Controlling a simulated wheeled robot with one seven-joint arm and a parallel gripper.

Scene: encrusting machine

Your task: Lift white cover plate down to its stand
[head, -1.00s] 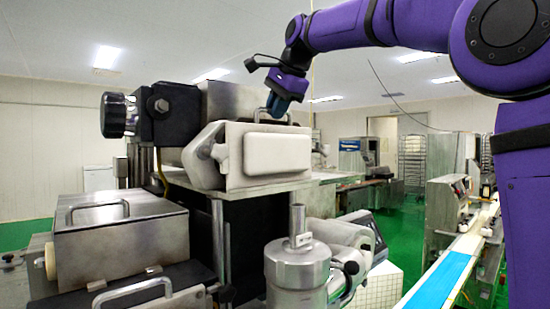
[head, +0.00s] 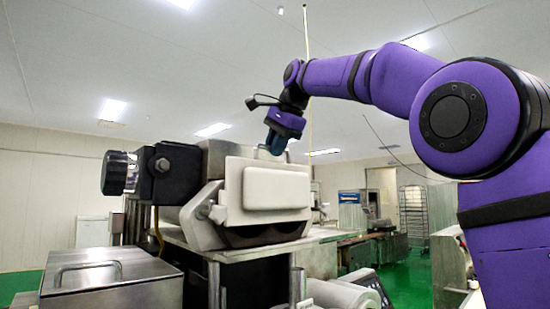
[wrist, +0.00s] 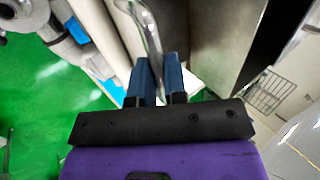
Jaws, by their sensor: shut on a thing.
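The white cover plate (head: 277,189) is at the front of the machine in the head view, with its raised panel facing me. Dark rounded openings show below its lower edge, so it sits higher than the bottom of the white housing (head: 205,215). My gripper (head: 275,148) points down at the plate's top edge. In the wrist view my blue fingers (wrist: 160,82) are closed on the shiny metal handle (wrist: 146,35). The grip is partly hidden in the head view. I cannot make out the stand.
A black knob and motor block (head: 150,172) stick out left of the plate. A metal box with a handle (head: 110,280) is at lower left. A steel table (head: 335,236) lies behind at right.

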